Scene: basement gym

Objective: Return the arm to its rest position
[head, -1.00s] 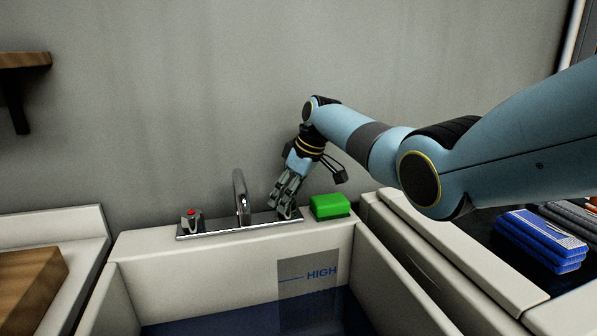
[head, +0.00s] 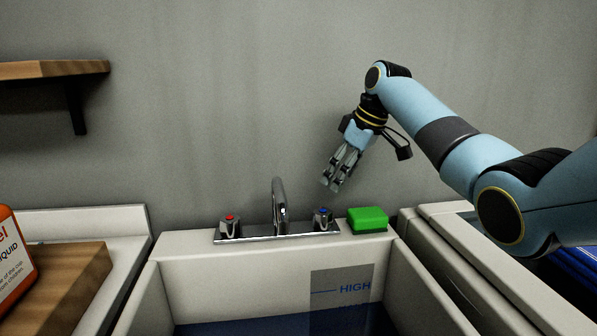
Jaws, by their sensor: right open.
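My right arm (head: 437,125) comes in from the right, bent at its joints. My right gripper (head: 331,186) hangs at its end, pointing down. It is open and empty, in the air above the right side of the faucet (head: 279,208). The blue-marked right knob (head: 322,217) stands below the fingertips, apart from them. The red-marked left knob (head: 230,227) stands left of the spout. My left gripper is not in view.
A white sink (head: 270,262) holds dark blue water, with a HIGH level mark inside. A green sponge (head: 368,219) lies on the sink ledge. An orange bottle (head: 14,262) and wooden board (head: 70,281) are at left. A wooden shelf (head: 50,69) hangs upper left.

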